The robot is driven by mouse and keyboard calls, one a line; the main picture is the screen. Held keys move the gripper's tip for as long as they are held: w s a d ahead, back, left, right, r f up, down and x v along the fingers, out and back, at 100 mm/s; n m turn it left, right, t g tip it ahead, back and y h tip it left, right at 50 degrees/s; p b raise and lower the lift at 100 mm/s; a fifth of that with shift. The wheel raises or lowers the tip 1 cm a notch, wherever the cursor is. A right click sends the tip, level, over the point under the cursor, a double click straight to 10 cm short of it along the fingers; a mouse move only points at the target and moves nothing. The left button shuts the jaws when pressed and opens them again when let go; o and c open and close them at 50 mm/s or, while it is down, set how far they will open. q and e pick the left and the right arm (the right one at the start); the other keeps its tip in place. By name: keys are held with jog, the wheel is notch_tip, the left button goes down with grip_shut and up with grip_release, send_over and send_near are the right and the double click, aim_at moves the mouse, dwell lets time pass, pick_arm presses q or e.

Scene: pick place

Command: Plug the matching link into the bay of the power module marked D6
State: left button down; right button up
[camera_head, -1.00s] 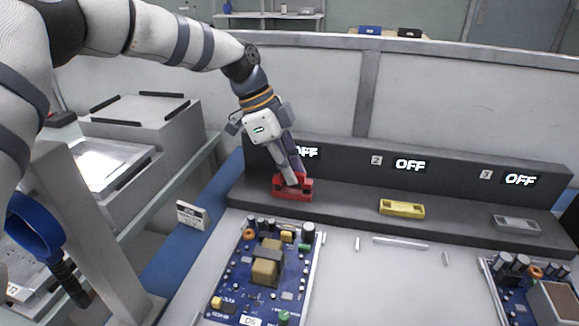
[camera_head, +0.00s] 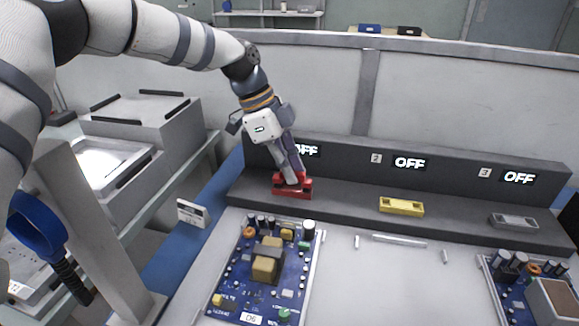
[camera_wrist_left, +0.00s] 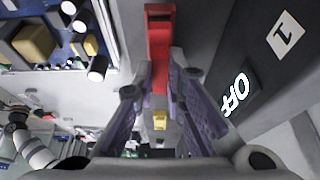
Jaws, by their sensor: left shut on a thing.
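A red link (camera_head: 292,191) sits on the dark grey rack at station 1. My left gripper (camera_head: 291,178) reaches down onto it and is shut on it. In the left wrist view the red link (camera_wrist_left: 159,50) lies between the two fingers. A yellow link (camera_head: 401,207) sits at station 2 and a grey link (camera_head: 514,222) at station 3. My right gripper is not in view.
The dark rack (camera_head: 345,195) carries displays reading OFF (camera_head: 410,163). A second blue module (camera_head: 535,285) lies at the right. A small white device (camera_head: 192,213) stands on the blue strip at the left. The bench between the modules is mostly clear.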

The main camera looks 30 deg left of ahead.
pick_arm(q)
jog(key=shift+f, duration=0.65)
dwell(0.6)
jog(key=c, duration=0.9)
grip_release()
jog(key=shift+r, duration=0.1)
jog(key=shift+r+p, duration=0.6)
jog(key=shift+r, duration=2.9)
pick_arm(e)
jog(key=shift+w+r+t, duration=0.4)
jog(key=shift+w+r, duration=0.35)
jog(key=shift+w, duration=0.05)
